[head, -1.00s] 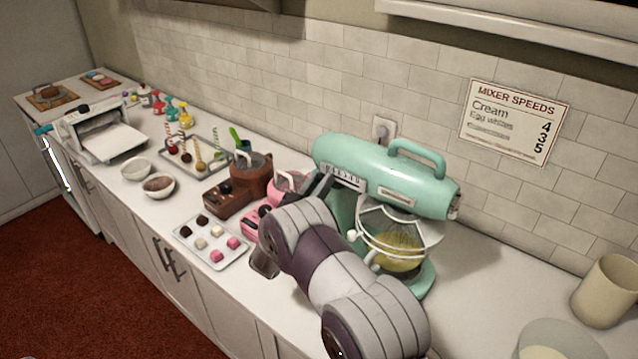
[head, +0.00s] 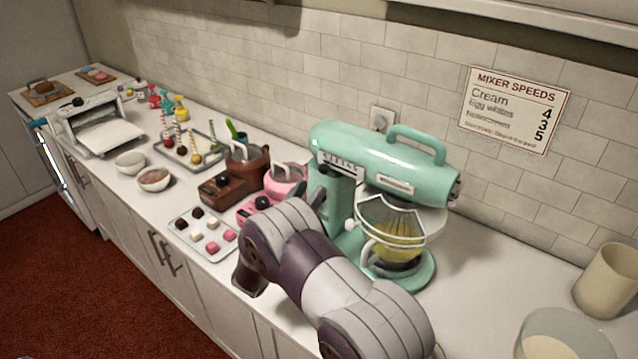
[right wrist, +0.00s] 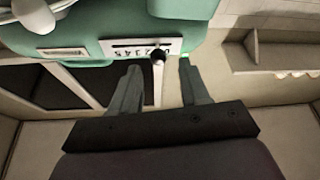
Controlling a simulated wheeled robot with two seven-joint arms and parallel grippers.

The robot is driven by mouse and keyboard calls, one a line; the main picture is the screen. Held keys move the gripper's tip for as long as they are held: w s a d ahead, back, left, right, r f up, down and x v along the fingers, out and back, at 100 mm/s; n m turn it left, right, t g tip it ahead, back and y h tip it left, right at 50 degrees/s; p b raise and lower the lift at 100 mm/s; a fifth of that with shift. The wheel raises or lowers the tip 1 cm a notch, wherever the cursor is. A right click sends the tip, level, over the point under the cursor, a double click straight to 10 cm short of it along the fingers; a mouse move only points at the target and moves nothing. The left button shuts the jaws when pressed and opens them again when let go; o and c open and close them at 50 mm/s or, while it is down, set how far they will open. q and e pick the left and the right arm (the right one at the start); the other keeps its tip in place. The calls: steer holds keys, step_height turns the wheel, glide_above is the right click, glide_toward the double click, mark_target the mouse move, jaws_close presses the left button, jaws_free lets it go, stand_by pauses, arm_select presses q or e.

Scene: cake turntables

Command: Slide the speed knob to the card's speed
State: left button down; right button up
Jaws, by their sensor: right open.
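The mint green stand mixer (head: 385,165) stands on the counter with a pale speed plate (head: 341,164) on its head. In the right wrist view the plate (right wrist: 125,46) bears a slot and small digits. The dark speed knob (right wrist: 158,57) sits toward the plate's right end; its exact digit is hard to tell. My right gripper (right wrist: 159,68) is open, its fingertips on either side of the knob with gaps; contact cannot be seen. In the head view my arm mostly hides this gripper. The wall card (head: 514,108) reads Cream 4, Egg whites 3, and a blurred line 5. My left gripper is out of view.
A glass bowl of yellow mix (head: 398,240) is under the mixer head. Pink (head: 283,183) and brown (head: 236,177) pots and a sweets tray (head: 203,232) stand left of it. A beige canister (head: 607,281) is at right.

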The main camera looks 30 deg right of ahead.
steer(key=b+v, duration=0.1)
steer(key=v, duration=0.6)
steer(key=shift+b, duration=0.3)
